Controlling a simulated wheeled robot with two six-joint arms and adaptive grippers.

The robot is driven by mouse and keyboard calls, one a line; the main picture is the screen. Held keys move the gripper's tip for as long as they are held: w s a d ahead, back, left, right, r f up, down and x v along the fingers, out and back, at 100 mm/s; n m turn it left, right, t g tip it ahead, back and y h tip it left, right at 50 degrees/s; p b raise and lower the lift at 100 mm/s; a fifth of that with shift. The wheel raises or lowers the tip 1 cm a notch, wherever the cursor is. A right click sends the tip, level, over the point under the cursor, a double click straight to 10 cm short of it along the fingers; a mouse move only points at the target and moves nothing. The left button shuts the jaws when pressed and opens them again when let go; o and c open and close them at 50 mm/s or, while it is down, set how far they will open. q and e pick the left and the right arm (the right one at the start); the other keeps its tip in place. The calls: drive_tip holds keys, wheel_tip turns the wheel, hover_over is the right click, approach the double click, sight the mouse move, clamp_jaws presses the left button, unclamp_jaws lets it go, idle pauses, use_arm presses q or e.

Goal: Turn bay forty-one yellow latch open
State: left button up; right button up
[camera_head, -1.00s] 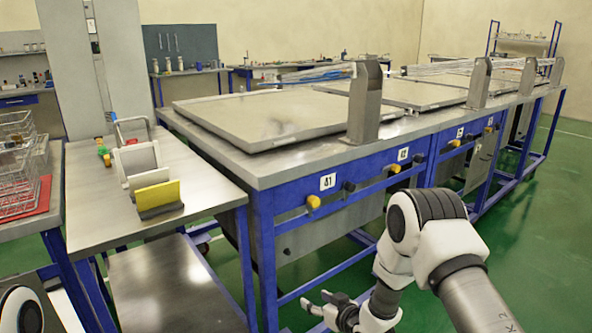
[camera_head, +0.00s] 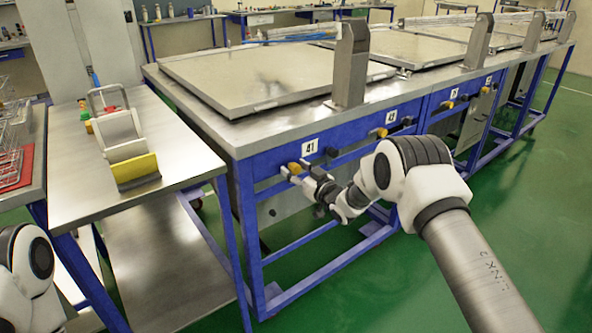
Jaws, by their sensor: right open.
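The yellow latch (camera_head: 294,168) sits on the blue front panel just below the white label 41 (camera_head: 310,147). My right gripper (camera_head: 294,175) is open, with its fingertips right at the latch and partly in front of it. I cannot tell whether the fingers touch the latch. A dark knob (camera_head: 331,152) is on the same panel to the right of the label. My left arm shows at the lower left, but its gripper is out of view.
A metal lid (camera_head: 260,75) lies closed on the bench top. Another yellow latch (camera_head: 379,132) is by label 42. The green floor in front is clear.

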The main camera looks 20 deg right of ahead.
clamp_jaws()
drive_tip(key=shift+m, duration=0.3)
drive_tip(key=m, duration=0.3)
drive_tip(key=shift+b, duration=0.35)
drive_tip(key=m, duration=0.4)
drive_tip(key=shift+m, duration=0.4)
drive_tip(key=m, duration=0.4)
drive_tip(key=shift+r+m, duration=0.1)
drive_tip(key=shift+m, duration=2.7)
